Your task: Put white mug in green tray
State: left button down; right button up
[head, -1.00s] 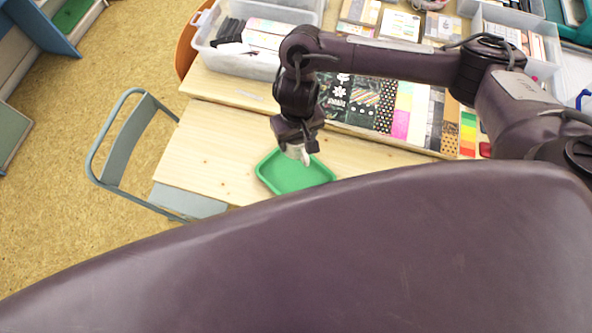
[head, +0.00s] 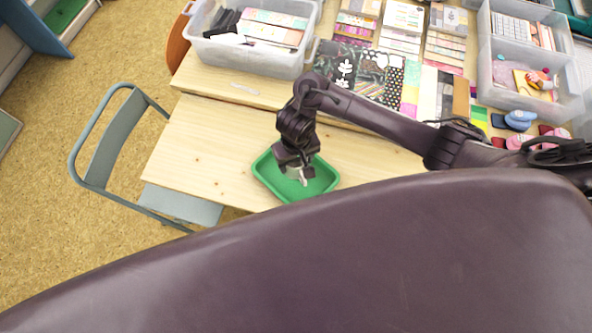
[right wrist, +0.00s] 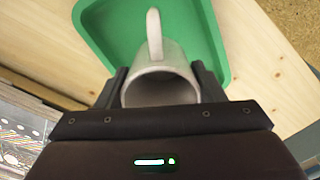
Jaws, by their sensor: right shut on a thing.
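The green tray (head: 322,184) lies on the wooden table near its front edge. It fills much of the upper right wrist view (right wrist: 112,29). My right gripper (head: 297,168) is over the tray, pointing down. It is shut on the white mug (head: 293,173), which is mostly hidden by the gripper in the head view. In the right wrist view the mug (right wrist: 172,62) sits between the two fingers with its handle toward the top of the picture. I cannot tell whether the mug touches the tray's floor. My left gripper is out of view.
The wooden table (head: 205,140) is bare left of the tray. A clear bin (head: 285,62) of packs stands at the back left. Patterned paper sheets (head: 380,78) and stamp sets lie behind. A grey-blue chair (head: 105,150) stands at the left. My own dark body hides the foreground.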

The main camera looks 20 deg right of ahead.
jog(key=shift+f+b, duration=0.6)
jog(key=shift+f, duration=1.6)
jog(key=shift+f, duration=0.15)
jog(key=o, duration=1.2)
jog(key=shift+c, duration=0.2)
notch_tip(320, 180, up, 6)
jog(key=shift+r+p, duration=0.1)
jog(key=shift+p, duration=0.85)
notch_tip(320, 180, up, 6)
jog(key=p, duration=0.5)
